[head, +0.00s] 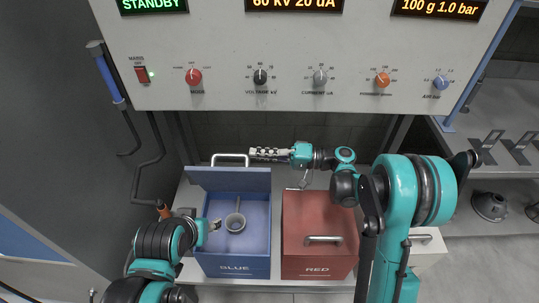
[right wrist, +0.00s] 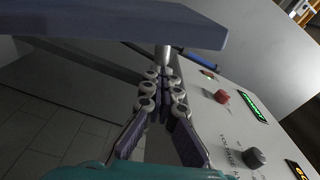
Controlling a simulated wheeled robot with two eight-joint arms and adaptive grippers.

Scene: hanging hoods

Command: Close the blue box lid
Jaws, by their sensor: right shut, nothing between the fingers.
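The blue box (head: 262,245) stands open, marked BLUE on its front. Its lid (head: 228,180) is raised at the back, with a pale bar handle (head: 230,156) along its top edge. My right gripper (head: 252,153) is shut and empty. It points left, its tips beside the right end of the handle; contact cannot be told. In the right wrist view the shut fingers (right wrist: 163,78) reach below a blue-grey panel, apparently the lid (right wrist: 110,22). My left gripper (head: 216,225) is at the box's left wall; its finger state is unclear.
The closed red box (head: 300,262) with a bar handle stands to the right. A control panel (head: 300,85) with knobs overhangs the back. My right arm spans the space behind and right of the red box.

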